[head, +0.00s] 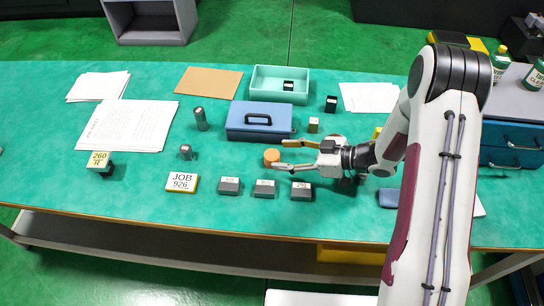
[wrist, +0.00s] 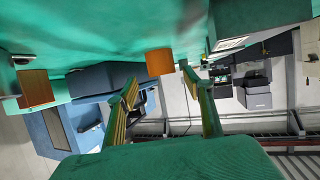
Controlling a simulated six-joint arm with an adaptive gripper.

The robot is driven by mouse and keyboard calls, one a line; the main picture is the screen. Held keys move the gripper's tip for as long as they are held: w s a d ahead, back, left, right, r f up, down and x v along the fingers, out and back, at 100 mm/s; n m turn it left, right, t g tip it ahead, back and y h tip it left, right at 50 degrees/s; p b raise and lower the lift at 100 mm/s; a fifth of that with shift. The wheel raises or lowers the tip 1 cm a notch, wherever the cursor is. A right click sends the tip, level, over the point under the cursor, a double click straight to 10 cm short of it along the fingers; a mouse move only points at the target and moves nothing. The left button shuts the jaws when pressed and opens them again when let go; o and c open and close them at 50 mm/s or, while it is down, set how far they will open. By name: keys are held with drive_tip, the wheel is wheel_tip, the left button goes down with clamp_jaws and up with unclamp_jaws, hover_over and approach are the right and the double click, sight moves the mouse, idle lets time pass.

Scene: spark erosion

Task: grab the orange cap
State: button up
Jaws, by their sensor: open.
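The orange cap (head: 271,156) is a small round piece on the green table, near the middle of the head view. My gripper (head: 279,155) reaches in from the right, low over the table, with its two fingers spread apart. The cap is at the open mouth of the fingers, close to the lower fingertip; I cannot tell whether they touch. In the wrist view, an orange piece (wrist: 160,62), which looks like the cap, shows just past and between the fingertips (wrist: 160,80). Nothing is held.
A closed blue-grey box (head: 243,133) stands behind the cap. Grey blocks (head: 264,188) form a row in front, beside a JOB 926 sign (head: 182,183). Open table lies between that cylinder and the cap.

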sight(272, 155)
drive_tip(key=shift+s+x, duration=0.2)
drive_tip(key=shift+x, duration=2.3)
drive_tip(key=shift+a+r, duration=0.15)
drive_tip(key=c, duration=1.1)
